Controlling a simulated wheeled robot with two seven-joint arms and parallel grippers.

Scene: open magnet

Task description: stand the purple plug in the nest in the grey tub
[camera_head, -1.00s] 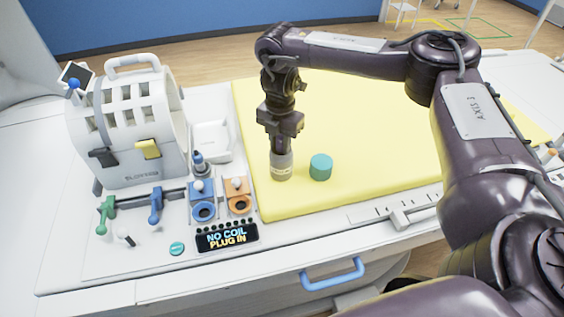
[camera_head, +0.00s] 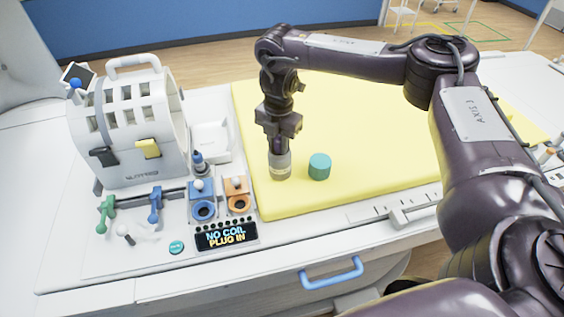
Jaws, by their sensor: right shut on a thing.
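My right gripper (camera_head: 280,148) points straight down over the yellow mat and is shut on a grey cylinder (camera_head: 280,167) with a pale band. The cylinder is upright at the mat, left of a teal cylinder; I cannot tell whether its base touches the mat. The gripper's fingers are hard to make out. A pale grey tub (camera_head: 226,150) sits left of the mat, behind the sockets; no nest can be made out in it. I cannot make out a purple plug. A dark blue plug-like piece (camera_head: 198,161) stands by the tub's front. My left gripper is not in view.
The teal cylinder (camera_head: 319,167) stands on the yellow mat (camera_head: 350,120). A blue socket block (camera_head: 202,203) and an orange one (camera_head: 238,195) stand left of the mat, behind a display (camera_head: 227,236) reading "NO COIL PLUG IN". A white barrel-shaped model (camera_head: 128,125) stands at left.

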